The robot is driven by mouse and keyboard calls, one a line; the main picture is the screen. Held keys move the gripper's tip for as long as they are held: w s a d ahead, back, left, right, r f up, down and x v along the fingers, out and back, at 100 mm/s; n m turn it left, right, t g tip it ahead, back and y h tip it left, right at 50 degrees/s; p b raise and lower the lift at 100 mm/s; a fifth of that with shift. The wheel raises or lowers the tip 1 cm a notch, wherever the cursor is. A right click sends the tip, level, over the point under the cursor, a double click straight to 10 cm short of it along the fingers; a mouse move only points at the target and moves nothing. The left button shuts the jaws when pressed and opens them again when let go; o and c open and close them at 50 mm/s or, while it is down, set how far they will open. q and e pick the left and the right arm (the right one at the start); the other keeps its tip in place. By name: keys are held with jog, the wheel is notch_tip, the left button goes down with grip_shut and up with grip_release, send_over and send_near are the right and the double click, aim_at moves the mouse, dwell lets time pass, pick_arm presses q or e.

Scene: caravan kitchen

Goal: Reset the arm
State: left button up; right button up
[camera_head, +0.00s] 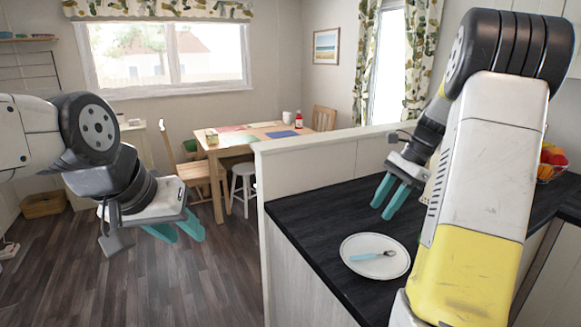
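My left gripper (186,236), with teal fingers, hangs in the air over the wooden floor on the left. Its fingers look parted, with nothing between them. My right gripper (382,211), also with teal fingers, is above the dark counter (311,215), behind and above a white plate (353,244). Its fingers are parted and empty. A piece of cutlery with a light blue handle (366,257) lies on the plate. My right arm covers part of the counter and may touch the plate's right edge in the picture.
A low white partition wall (320,160) edges the counter. A fruit bowl (548,171) stands at the right behind my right arm. A wooden dining table (240,147) with chairs and a white stool (243,172) stands further back. The floor (140,290) at left is mostly clear.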

jog(key=s+a+r+n+t+h, duration=0.1)
jog(key=s+a+r+n+t, duration=0.2)
jog(key=s+a+n, duration=0.5)
jog(key=s+a+r+n+t+h, duration=0.2)
jog(key=s+a+r+n+t, duration=0.1)
jog(key=s+a+n, duration=0.5)
jog(key=shift+s+r+t, duration=0.3)
jog(key=shift+s+r, duration=0.6)
jog(key=shift+s, duration=0.3)
jog(key=shift+d, duration=0.15)
